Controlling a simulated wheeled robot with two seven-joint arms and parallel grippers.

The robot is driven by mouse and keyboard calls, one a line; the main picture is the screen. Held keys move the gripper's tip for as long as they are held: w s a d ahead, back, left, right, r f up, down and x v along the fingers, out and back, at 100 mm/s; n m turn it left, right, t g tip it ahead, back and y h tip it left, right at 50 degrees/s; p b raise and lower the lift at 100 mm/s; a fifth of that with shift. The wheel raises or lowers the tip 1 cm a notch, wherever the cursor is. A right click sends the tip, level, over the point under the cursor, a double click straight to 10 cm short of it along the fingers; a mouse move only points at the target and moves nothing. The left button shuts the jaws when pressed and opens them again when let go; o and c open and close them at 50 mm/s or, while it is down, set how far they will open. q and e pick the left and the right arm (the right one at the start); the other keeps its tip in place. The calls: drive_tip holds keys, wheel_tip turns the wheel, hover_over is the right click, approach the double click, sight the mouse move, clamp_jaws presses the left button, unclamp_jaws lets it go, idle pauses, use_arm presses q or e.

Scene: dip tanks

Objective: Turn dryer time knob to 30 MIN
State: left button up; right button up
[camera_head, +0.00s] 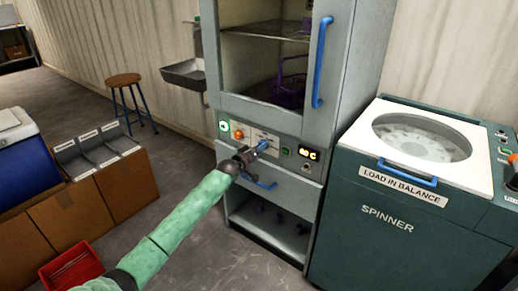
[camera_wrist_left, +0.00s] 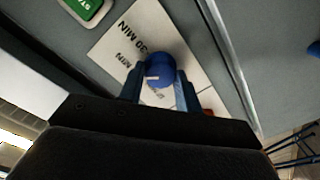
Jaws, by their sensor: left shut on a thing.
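The dryer is a tall grey cabinet (camera_head: 214,110) with a control panel across its front. The blue dryer time knob (camera_wrist_left: 160,70) sits on a white label plate (camera_wrist_left: 110,48) in the left wrist view. My left gripper (camera_head: 258,150) reaches the panel, and its fingers (camera_wrist_left: 158,92) are shut on either side of the knob. Other lettering is partly hidden by the fingers and knob. My right gripper is not in view.
A blue drawer handle (camera_head: 262,184) is just below my gripper. The spinner (camera_head: 385,228) stands close on the right. The dryer door has a blue handle (camera_head: 322,62).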

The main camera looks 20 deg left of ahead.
use_arm(q)
drive_tip(key=m, duration=0.3)
drive_tip(key=m+p, duration=0.1)
drive_tip(key=m, duration=0.3)
drive_tip(key=m+p, duration=0.1)
drive_tip(key=m, duration=0.2)
drive_tip(key=shift+s+f+m, duration=0.1)
drive_tip(key=shift+f+m, duration=0.2)
drive_tip(key=shift+m, duration=0.1)
drive_tip(key=o, duration=1)
drive_tip(key=shift+c, duration=0.2)
drive_tip(key=shift+r, duration=0.15)
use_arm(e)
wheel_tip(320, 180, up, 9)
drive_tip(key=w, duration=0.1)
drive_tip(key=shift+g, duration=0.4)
